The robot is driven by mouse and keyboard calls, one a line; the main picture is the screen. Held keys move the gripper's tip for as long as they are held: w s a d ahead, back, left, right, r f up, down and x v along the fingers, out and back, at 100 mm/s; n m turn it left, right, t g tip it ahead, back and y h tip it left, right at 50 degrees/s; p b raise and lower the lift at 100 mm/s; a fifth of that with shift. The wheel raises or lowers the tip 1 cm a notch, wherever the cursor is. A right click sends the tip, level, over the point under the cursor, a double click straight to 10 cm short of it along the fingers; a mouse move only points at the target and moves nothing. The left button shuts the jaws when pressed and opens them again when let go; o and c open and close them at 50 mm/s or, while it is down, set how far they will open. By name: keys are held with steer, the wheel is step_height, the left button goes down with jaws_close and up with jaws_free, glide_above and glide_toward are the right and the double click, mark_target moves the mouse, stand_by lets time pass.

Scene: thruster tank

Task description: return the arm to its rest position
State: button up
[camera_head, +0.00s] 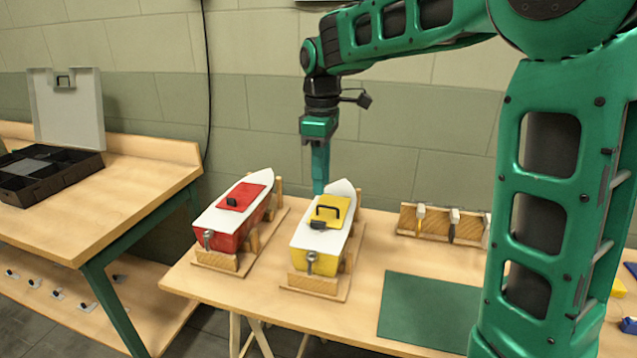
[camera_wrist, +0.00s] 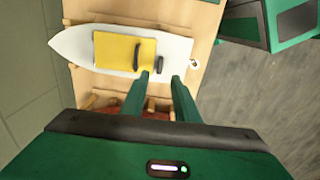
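My arm is bent, with the forearm reaching across the upper part of the head view and the wrist hanging down. My gripper (camera_head: 320,188) points downward between the red boat (camera_head: 229,236) and the yellow boat (camera_head: 300,254), toward their far ends. In the wrist view my gripper (camera_wrist: 163,77) shows two fingers apart, with nothing between them. The yellow boat's white deck (camera_wrist: 75,46) and yellow hatch (camera_wrist: 112,60) lie below and beyond the fingertips. The gripper appears above the boats; exact clearance cannot be told.
Both boats stand in wooden cradles on the workbench (camera_head: 350,312). A green mat (camera_head: 425,312) lies to the right, with a wooden tool rack (camera_head: 407,222) behind it. The left table (camera_head: 120,190) holds a black organizer (camera_head: 50,180). The wall is behind.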

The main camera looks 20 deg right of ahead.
steer(key=s+d+f+m, duration=0.2)
steer(key=s+d+m, duration=0.6)
steer(key=s+d, duration=0.55)
steer(key=s+d+f+m, duration=0.2)
steer(key=s+f+m, duration=0.1)
steer(key=s, duration=0.6)
steer(key=s+d+f+m, duration=0.2)
steer(key=s+f+m, duration=0.2)
steer(key=s, duration=0.5)
steer(key=shift+f+m, duration=0.25)
steer(key=shift+m, duration=0.95)
steer(key=shift+w+f, duration=0.25)
steer(key=shift+w, duration=0.35)
